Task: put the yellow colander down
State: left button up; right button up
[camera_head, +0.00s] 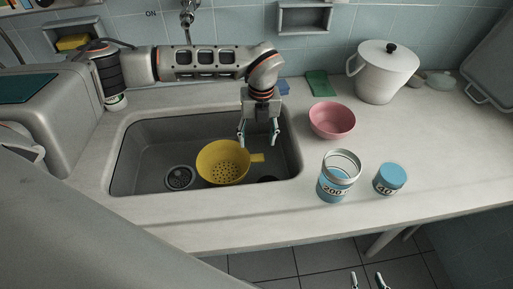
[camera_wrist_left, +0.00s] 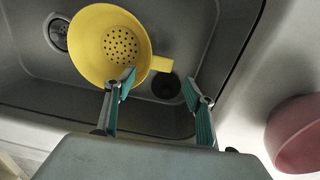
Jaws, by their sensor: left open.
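The yellow colander (camera_head: 223,162) sits in the sink basin, its handle pointing right. Its bowl with drain holes also shows in the left wrist view (camera_wrist_left: 88,45). My left gripper (camera_head: 257,142) is open and empty above the right part of the sink, near the colander's handle. In the left wrist view, its spread fingers (camera_wrist_left: 160,84) have the handle end between and beyond them, apart from it as far as I can tell. The grey sink (camera_head: 145,135) has two dark drains. My right gripper (camera_head: 367,280) shows only its fingertips at the bottom edge, apart from each other.
A pink bowl (camera_head: 332,120) stands right of the sink. A blue-and-clear jar (camera_head: 335,186) and a smaller blue jar (camera_head: 390,179) stand near the counter's front. A white lidded pot (camera_head: 383,74) is at the back. The right counter (camera_head: 440,150) has free room.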

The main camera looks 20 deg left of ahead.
pick_arm(q)
jog(key=shift+d+r, duration=0.1)
jog(key=shift+r, duration=2.1)
